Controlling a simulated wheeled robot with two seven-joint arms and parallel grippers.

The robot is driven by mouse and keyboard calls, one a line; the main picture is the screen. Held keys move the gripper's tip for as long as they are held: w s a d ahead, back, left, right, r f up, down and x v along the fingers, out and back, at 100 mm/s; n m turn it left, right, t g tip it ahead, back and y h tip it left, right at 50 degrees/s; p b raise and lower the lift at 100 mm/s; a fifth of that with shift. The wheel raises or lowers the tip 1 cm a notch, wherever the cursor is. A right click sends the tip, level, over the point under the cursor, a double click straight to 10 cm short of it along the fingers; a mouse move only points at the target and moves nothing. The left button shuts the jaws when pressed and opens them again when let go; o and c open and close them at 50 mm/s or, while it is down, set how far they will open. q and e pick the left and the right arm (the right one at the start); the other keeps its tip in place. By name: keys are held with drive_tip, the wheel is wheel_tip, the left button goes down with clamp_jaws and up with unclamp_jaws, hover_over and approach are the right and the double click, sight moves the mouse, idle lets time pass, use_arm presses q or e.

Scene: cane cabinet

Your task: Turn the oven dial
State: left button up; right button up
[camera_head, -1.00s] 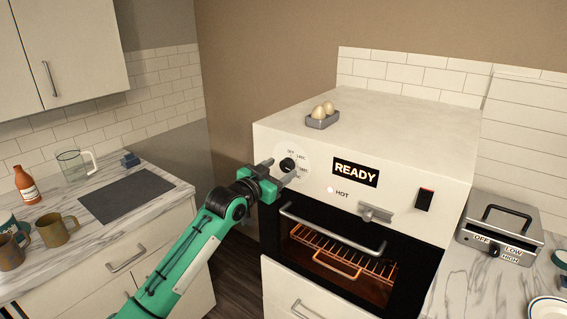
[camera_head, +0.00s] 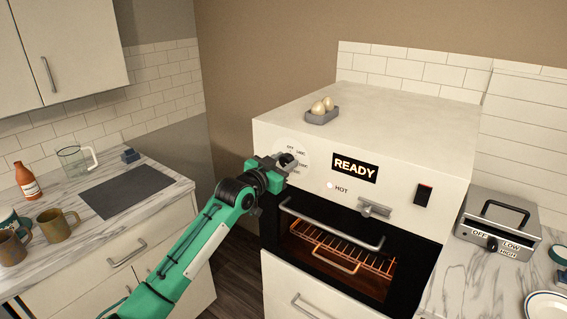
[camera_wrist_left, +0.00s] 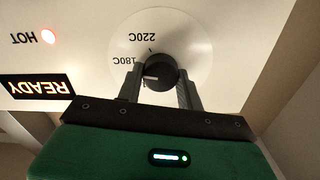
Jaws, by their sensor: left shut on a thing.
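The oven (camera_head: 365,210) is white, with a black door front and a control panel along its upper face. Its dial is a black round knob (camera_wrist_left: 160,72) on a white disc (camera_wrist_left: 185,40) marked with temperatures; 180C and 220C can be read in the left wrist view. My left gripper (camera_head: 287,164) is at the panel's left end, its two fingers on either side of the knob. In the left wrist view my left gripper (camera_wrist_left: 158,85) is shut on the knob. In the head view the gripper covers part of the dial. My right gripper is not in view.
A "READY" display (camera_head: 354,168) and a "HOT" lamp (camera_head: 330,184) sit right of the dial. An oven door handle (camera_head: 335,228) runs below. An egg tray (camera_head: 322,117) rests on the oven top. A left counter holds mugs (camera_head: 55,226) and a bottle (camera_head: 27,181).

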use_arm(q)
drive_tip(key=n, duration=0.2)
drive_tip(key=shift+n, duration=0.4)
drive_tip(key=n+p, duration=0.1)
drive_tip(key=n, duration=0.2)
drive_tip(key=shift+n, duration=0.3)
drive_tip(key=n+p, duration=0.1)
drive_tip(key=n, duration=0.2)
drive_tip(key=shift+w+a+n, duration=0.1)
drive_tip(key=shift+n, duration=0.2)
drive_tip(key=n+p, duration=0.2)
drive_tip(key=n, duration=0.1)
drive_tip(key=shift+n, duration=0.4)
drive_tip(key=n+p, duration=0.1)
drive_tip(key=n, duration=0.2)
drive_tip(key=shift+p, duration=0.35)
drive_tip(key=shift+a+f+n+p, duration=0.15)
drive_tip(key=shift+n+p, duration=0.45)
drive_tip(key=shift+n, duration=0.8)
drive_tip(key=shift+f+n, duration=0.1)
drive_tip(key=shift+n, duration=0.2)
